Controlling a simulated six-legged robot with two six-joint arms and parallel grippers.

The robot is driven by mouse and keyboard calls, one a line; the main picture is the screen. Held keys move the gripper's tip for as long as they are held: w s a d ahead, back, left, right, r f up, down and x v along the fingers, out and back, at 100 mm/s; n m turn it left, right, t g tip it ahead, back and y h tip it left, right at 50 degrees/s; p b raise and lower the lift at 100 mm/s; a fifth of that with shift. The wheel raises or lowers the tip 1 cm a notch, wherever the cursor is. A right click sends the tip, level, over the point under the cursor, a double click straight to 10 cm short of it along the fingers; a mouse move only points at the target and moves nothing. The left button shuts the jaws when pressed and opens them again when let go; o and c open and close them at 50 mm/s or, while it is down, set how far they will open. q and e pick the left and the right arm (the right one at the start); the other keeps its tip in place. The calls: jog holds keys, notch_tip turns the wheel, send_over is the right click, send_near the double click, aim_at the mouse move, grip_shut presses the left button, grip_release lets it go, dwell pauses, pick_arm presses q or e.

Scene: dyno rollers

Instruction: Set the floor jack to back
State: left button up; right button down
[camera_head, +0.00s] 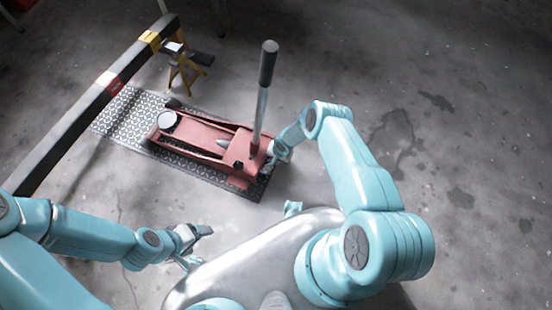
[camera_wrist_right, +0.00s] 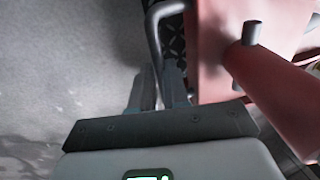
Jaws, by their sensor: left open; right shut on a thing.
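The red floor jack (camera_head: 205,132) lies on a patterned metal mat in the head view, with its round saddle (camera_head: 167,120) at the far left end. Its long handle (camera_head: 262,105) with a dark grip stands nearly upright at the near right end. My right gripper (camera_head: 279,154) is at that end. In the right wrist view, my right gripper (camera_wrist_right: 160,88) is shut on a bent grey metal side handle (camera_wrist_right: 153,35) beside the red body (camera_wrist_right: 215,60). My left gripper (camera_head: 201,246) is open and empty, low over the floor, apart from the jack.
The patterned mat (camera_head: 120,122) extends left of the jack. A long dark beam (camera_head: 90,108) with red and yellow bands runs along the left. A yellow stand (camera_head: 184,75) is behind the jack. The concrete floor (camera_head: 440,150) to the right is clear.

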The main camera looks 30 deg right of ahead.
jog(key=c, duration=1.3)
grip_release()
jog(key=shift+s+d, duration=0.2)
jog(key=shift+s, duration=0.1)
jog(key=shift+o, duration=0.9)
jog(key=shift+w, duration=0.1)
jog(key=shift+a, duration=0.1)
notch_tip(320, 180, up, 16)
jog(key=s+d+p, duration=0.2)
jog(key=p, duration=1.4)
jog(key=shift+s+p, duration=0.25)
jog(key=shift+p, duration=0.1)
